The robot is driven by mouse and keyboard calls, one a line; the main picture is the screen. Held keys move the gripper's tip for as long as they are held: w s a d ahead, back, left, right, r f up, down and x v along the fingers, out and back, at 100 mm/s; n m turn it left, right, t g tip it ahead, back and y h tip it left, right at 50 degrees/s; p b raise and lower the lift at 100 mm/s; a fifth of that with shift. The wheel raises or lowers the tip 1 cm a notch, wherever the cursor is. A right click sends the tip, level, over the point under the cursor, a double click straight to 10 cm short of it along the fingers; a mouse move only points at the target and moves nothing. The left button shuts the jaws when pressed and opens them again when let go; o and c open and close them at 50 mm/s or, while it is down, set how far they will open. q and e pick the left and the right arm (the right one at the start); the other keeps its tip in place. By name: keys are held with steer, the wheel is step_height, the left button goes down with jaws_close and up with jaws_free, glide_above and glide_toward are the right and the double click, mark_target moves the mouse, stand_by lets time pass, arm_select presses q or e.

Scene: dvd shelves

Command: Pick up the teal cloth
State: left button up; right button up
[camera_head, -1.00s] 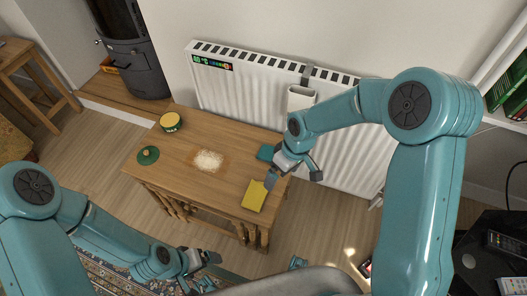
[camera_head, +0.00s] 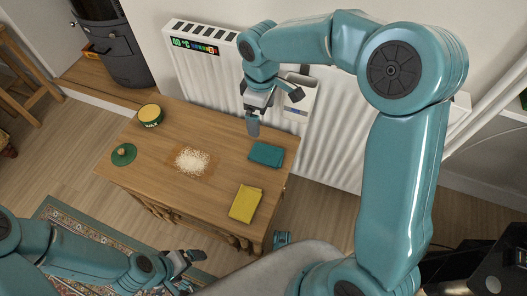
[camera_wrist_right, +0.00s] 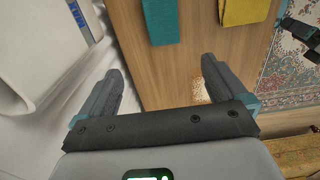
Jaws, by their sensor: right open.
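The teal cloth (camera_head: 266,154) lies folded flat on the wooden table, near its back right corner. It also shows at the top of the right wrist view (camera_wrist_right: 162,20), beyond my fingertips. My right gripper (camera_head: 274,109) is open and empty. It is above the table's back edge, apart from the cloth and behind it, close to the radiator. Its two spread fingers show in the right wrist view (camera_wrist_right: 160,80). My left gripper (camera_head: 196,270) is low at the front, below the table, with its fingers apart and nothing seen between them.
A yellow cloth (camera_head: 245,203) lies in front of the teal one. A wax tin (camera_head: 150,115), a green lid (camera_head: 124,154) and a pale flaky patch (camera_head: 192,161) are further left on the table (camera_head: 220,130). The white radiator (camera_head: 335,150) with a hanging white holder (camera_head: 298,98) stands close behind.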

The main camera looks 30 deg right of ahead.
steer(key=b, duration=0.4)
glide_above(262, 151)
steer(key=f, duration=1.1)
steer(key=shift+w+d, duration=0.1)
steer(key=shift+w, duration=0.1)
steer(key=f, duration=0.1)
steer(key=f+b, duration=0.1)
steer(key=f, duration=0.1)
steer(key=f+b, duration=0.1)
steer(key=f, duration=0.1)
steer(key=shift+s+f, duration=0.15)
steer(key=shift+s, duration=0.1)
steer(key=c, duration=1.1)
